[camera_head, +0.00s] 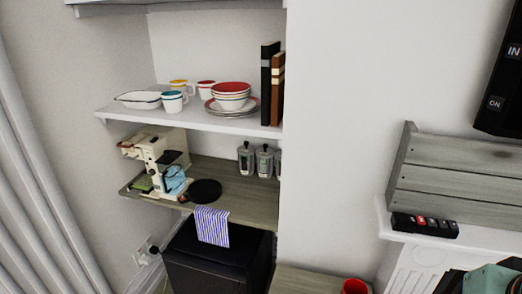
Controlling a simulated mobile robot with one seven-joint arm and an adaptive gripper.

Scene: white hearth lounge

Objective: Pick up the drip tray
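A round, flat black disc (205,191), which may be the drip tray, lies on the wooden shelf (245,199) in the alcove. It sits just right of a cream-coloured machine (160,156) with a blue item at its front. A blue-and-white striped cloth (212,226) hangs over the shelf's front edge, just in front of the disc. I cannot make out my gripper in this view. Dark and teal shapes are cut off at the bottom right corner, and I cannot tell what they are.
Above, a white shelf (222,124) holds cups, stacked bowls (231,96) and two upright books (271,85). Glass jars (264,161) stand at the back right of the wooden shelf. A black cabinet (217,262) stands below. A red cup (355,286) is at the bottom.

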